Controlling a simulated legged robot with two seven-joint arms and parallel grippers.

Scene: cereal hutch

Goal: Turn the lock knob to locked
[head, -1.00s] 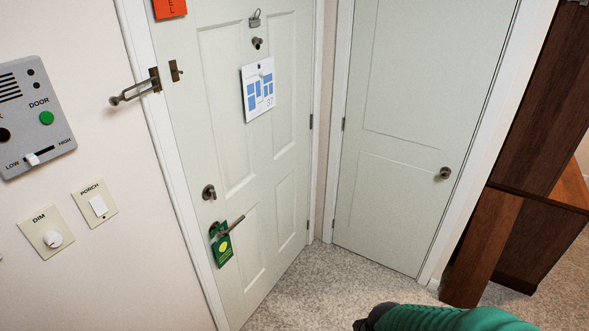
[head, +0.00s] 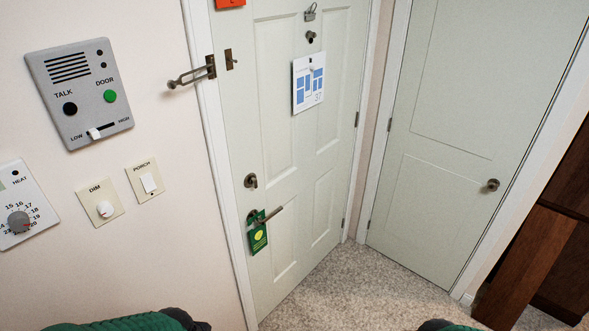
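The lock knob (head: 250,181) is a small dark metal thumb-turn on a round plate. It sits on the white panelled door (head: 265,120), above the lever handle (head: 268,217). It is too small to tell its exact turn angle. A green tag hanger (head: 258,238) hangs on the lever handle. Green and black parts of my arms show at the bottom edge, left and right of the middle. Both grippers are out of view, and nothing of mine is near the knob.
On the left wall are an intercom panel (head: 80,92), a thermostat (head: 22,205), a dimmer plate (head: 99,203) and a porch switch (head: 146,182). A swing-bar door guard (head: 190,75) sticks out by the frame. A second door (head: 450,130) and dark wooden furniture (head: 530,250) stand right. Carpet (head: 350,285) is clear.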

